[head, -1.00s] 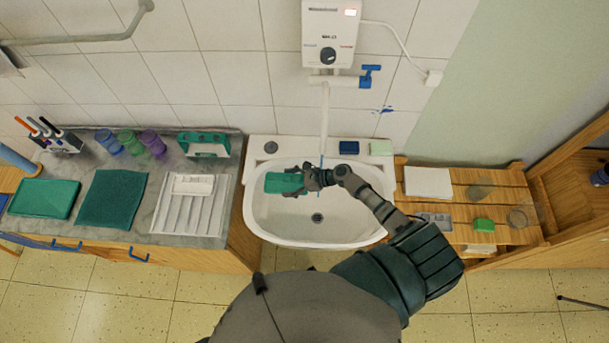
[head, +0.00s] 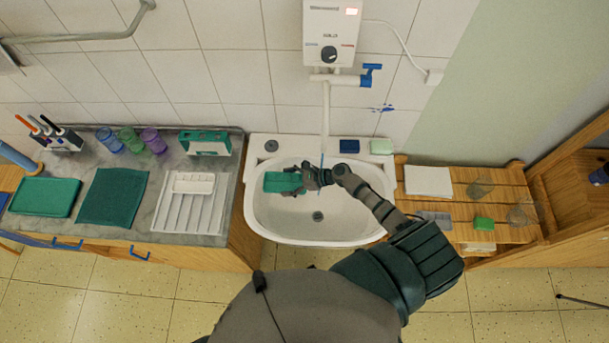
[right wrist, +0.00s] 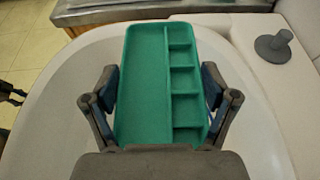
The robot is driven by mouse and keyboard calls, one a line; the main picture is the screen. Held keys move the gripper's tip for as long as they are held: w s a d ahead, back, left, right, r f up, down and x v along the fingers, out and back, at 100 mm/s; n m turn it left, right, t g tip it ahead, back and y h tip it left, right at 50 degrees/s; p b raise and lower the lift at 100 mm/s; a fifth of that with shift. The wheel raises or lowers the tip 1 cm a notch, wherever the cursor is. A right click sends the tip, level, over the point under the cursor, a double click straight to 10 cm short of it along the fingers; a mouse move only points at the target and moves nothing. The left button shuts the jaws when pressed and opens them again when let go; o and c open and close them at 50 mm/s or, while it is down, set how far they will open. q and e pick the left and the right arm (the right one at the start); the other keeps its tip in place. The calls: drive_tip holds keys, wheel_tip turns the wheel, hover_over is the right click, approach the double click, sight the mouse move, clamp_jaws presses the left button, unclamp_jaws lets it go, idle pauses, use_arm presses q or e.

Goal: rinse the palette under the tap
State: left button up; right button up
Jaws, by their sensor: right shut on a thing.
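The palette (head: 281,182) is green, with one long well and several small compartments, as the right wrist view (right wrist: 145,85) shows. My right gripper (head: 308,180) is shut on it, with one finger at each side edge. It holds the palette over the left part of the white sink basin (head: 345,230). The tap's white spout (head: 325,120) comes down from the wall just right of the palette, above my gripper. Its blue handle (head: 370,75) is at the right. A thin bluish line shows below the spout; I cannot tell whether it is water. My left gripper is out of view.
A water heater (head: 330,40) hangs above the tap. A dark blue block (head: 349,146) and a pale green block (head: 381,146) lie on the sink's back rim. A white drying rack (head: 190,215) stands on the left counter. A slatted wooden shelf (head: 465,205) is at the right.

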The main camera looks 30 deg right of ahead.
drive_tip(key=shift+a, duration=0.25)
drive_tip(key=shift+w+a+r+p, duration=0.1)
drive_tip(key=shift+a+r+p, duration=0.75)
drive_tip(key=shift+p, duration=0.3)
drive_tip(key=shift+a+r+p, duration=0.55)
drive_tip(key=shift+r+p, duration=0.05)
drive_tip(key=shift+p, duration=0.05)
drive_tip(key=shift+a+r, duration=0.2)
drive_tip(key=shift+a, duration=0.1)
drive_tip(key=shift+w+a+r, duration=0.1)
drive_tip(key=shift+a+r, duration=0.3)
drive_tip(key=shift+a, duration=0.35)
